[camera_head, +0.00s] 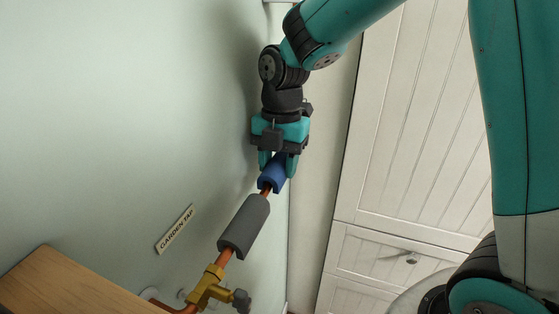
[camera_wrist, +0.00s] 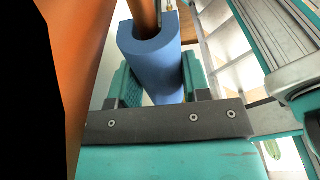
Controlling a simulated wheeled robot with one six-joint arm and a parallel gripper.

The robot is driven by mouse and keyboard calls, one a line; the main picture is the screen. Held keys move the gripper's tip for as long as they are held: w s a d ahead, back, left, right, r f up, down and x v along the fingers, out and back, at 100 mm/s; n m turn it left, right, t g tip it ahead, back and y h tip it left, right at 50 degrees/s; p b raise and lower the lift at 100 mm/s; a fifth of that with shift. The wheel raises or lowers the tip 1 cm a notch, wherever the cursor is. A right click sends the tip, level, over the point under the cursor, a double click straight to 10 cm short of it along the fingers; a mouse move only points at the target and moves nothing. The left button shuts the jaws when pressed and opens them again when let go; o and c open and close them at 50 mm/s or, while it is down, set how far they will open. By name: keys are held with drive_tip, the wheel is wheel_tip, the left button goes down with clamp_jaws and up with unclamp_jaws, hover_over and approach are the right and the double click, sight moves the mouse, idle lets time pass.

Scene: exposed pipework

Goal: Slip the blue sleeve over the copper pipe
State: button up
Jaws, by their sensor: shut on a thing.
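The blue sleeve (camera_head: 272,178) is between the fingers of my gripper (camera_head: 278,164), which is shut on it beside the wall. In the wrist view my gripper (camera_wrist: 160,78) has a finger on each side of the sleeve (camera_wrist: 150,65), whose end shows a U-shaped channel. The copper pipe (camera_head: 266,190) emerges below the sleeve, in line with it. In the wrist view copper (camera_wrist: 145,14) shows at the channel's mouth. I cannot tell how far the sleeve surrounds the pipe. My gripper hides the pipe higher up.
A grey sleeve (camera_head: 244,226) is around the pipe lower down, above a brass valve (camera_head: 207,286). A "GARDEN TAP" label (camera_head: 175,229) is on the wall. A wooden shelf (camera_head: 65,288) is at lower left. White panelled doors (camera_head: 430,110) stand to the right.

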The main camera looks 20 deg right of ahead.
drive_tip(key=shift+s+a+f, duration=0.1)
drive_tip(key=shift+f, duration=0.25)
drive_tip(key=o, duration=1)
drive_tip(key=shift+r, duration=0.1)
drive_tip(key=r+b, duration=0.1)
drive_tip(key=r, duration=0.3)
drive_tip(key=w+d+r+b, duration=0.1)
drive_tip(key=r, duration=0.3)
drive_tip(key=r+b, duration=0.1)
drive_tip(key=r, duration=0.3)
drive_tip(key=shift+w+d, duration=0.2)
drive_tip(key=shift+d, duration=0.05)
